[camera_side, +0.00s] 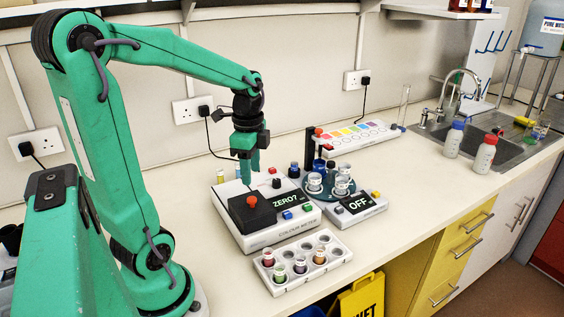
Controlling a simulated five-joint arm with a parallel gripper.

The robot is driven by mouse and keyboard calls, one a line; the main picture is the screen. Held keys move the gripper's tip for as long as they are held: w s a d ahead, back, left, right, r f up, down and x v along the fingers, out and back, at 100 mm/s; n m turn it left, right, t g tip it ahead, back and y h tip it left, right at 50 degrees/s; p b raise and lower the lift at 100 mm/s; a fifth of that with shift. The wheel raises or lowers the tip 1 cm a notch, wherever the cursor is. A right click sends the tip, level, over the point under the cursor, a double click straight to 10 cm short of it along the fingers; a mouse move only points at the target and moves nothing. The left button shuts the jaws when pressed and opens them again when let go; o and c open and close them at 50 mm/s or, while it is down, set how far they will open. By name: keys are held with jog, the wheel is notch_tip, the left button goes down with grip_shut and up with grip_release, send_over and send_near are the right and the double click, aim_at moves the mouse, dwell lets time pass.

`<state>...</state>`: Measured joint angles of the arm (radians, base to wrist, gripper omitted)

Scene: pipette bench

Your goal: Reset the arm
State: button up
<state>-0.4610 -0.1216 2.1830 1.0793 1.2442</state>
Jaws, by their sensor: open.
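My green arm reaches in from the left, and my gripper (246,178) points down over the back left part of the colour meter (280,232). The jaws are open, seen nearly edge-on, and I see nothing held between them. The fingertips are close above or behind the meter's black lid with a red knob (252,202); whether they touch it I cannot tell. The meter's display reads "ZERO?".
A white rack (318,265) with several small vials stands in front of the meter. Right of it are a round holder with cups (330,190) and a device reading "OFF" (358,207). A colour strip box (355,137) lies behind. Bottles (484,155) stand by the sink. The counter at right centre is clear.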

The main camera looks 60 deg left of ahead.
jog(key=s+d+r+n+t, duration=0.2)
jog(key=d+n, duration=0.2)
jog(key=d, duration=0.2)
jog(key=s+d+r+n+t, duration=0.2)
jog(key=d+r+n+t, duration=0.1)
jog(key=d+n, duration=0.2)
jog(key=shift+s+d+r+t, duration=0.2)
jog(key=shift+s+d+t, duration=0.1)
jog(key=shift+d, duration=0.9)
